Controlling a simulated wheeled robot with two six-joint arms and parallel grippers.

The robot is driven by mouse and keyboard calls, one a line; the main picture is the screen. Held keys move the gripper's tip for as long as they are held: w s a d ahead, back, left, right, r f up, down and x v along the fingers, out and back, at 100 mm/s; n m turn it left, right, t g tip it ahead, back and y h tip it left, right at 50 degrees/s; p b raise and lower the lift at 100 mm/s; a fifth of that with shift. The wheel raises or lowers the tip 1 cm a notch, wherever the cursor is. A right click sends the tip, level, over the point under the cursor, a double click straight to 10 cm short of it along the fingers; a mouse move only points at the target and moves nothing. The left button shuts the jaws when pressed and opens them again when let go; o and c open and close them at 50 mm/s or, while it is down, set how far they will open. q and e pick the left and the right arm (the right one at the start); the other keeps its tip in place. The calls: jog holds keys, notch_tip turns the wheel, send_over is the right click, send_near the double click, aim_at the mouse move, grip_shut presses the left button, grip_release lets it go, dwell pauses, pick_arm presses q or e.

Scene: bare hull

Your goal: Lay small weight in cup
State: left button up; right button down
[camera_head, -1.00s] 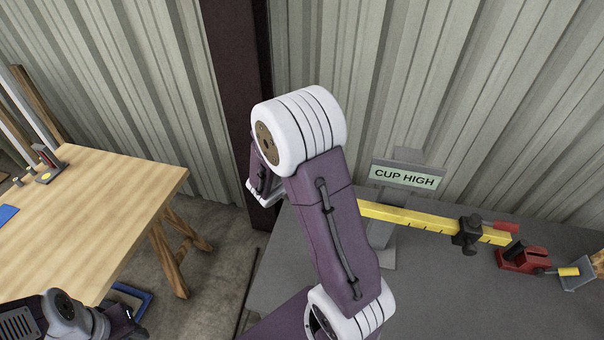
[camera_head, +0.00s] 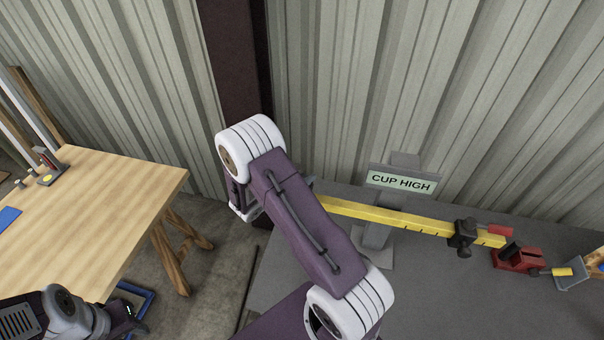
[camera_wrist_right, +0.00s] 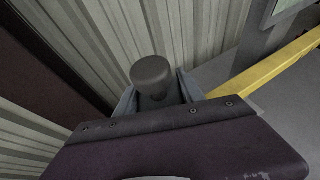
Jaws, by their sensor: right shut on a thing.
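My right gripper (camera_wrist_right: 155,95) is shut on a dark grey knobbed weight (camera_wrist_right: 152,72), which stands up between the fingers in the right wrist view. In the head view the right gripper (camera_head: 243,208) is partly behind my own arm, left of the yellow balance beam (camera_head: 390,217), and the weight cannot be made out there. No cup shows; the beam's left end is hidden behind my arm. My left gripper (camera_head: 130,318) is low at the left, small and dark, and its jaws cannot be read.
A grey post with a "CUP HIGH" sign (camera_head: 400,182) carries the beam over a grey table (camera_head: 430,290). A black slider (camera_head: 463,235) sits on the beam, and a red block (camera_head: 517,259) stands at its right. A wooden table (camera_head: 90,205) is at left.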

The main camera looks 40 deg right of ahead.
jog(key=c, duration=0.7)
grip_release()
jog(key=shift+s+a, duration=0.1)
jog(key=shift+s, duration=0.05)
jog(key=shift+f, duration=0.1)
